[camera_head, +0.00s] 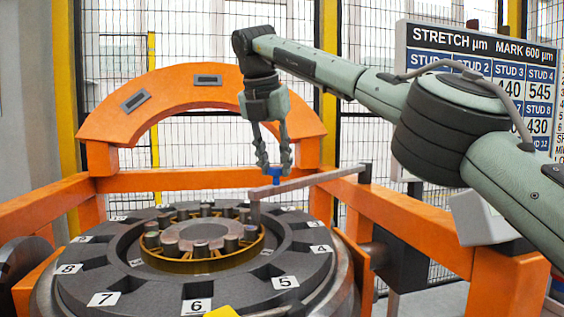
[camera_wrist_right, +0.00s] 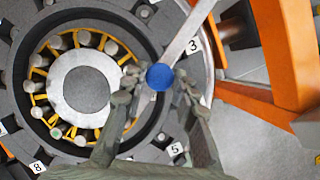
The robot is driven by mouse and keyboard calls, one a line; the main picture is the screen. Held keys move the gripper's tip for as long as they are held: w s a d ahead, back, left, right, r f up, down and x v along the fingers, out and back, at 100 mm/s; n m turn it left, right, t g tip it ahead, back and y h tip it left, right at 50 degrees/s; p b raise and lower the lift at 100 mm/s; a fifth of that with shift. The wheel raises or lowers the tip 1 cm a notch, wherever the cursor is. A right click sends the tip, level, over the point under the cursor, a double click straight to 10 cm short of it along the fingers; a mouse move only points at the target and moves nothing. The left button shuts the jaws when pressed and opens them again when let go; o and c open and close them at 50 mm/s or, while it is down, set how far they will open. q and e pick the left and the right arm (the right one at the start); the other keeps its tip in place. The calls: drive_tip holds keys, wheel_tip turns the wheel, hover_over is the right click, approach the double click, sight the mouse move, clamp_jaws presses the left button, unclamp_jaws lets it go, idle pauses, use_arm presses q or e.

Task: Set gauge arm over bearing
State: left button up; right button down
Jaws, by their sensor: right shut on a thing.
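The gauge arm (camera_head: 312,180) is a flat grey bar on a post at the right of the gantry. Its free end reaches over the edge of the bearing (camera_head: 205,240), a round unit with studs and a yellow cage. The bar also shows in the right wrist view (camera_wrist_right: 187,32). My right gripper (camera_head: 274,171) points down and is shut on the blue knob (camera_head: 276,177) near the bar's free end. The knob shows as a blue disc in the right wrist view (camera_wrist_right: 159,77), between the fingertips. My left gripper is not in view.
A dark ring with numbered plates (camera_head: 197,304) surrounds the bearing. An orange gantry frame (camera_head: 190,95) arches behind it, with orange rails at both sides. A board of stud values (camera_head: 480,60) stands at the right. Mesh fencing is behind.

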drive_tip(key=shift+w+a+r, duration=0.1)
drive_tip(key=shift+w+a, duration=0.45)
drive_tip(key=shift+w, duration=0.15)
drive_tip(key=c, duration=1.2)
unclamp_jaws()
drive_tip(key=shift+s, duration=0.1)
drive_tip(key=shift+v, duration=1.45)
drive_tip(key=s+a, duration=0.5)
drive_tip(key=s, duration=0.5)
drive_tip(key=shift+s+a, duration=0.25)
drive_tip(key=shift+s, duration=0.1)
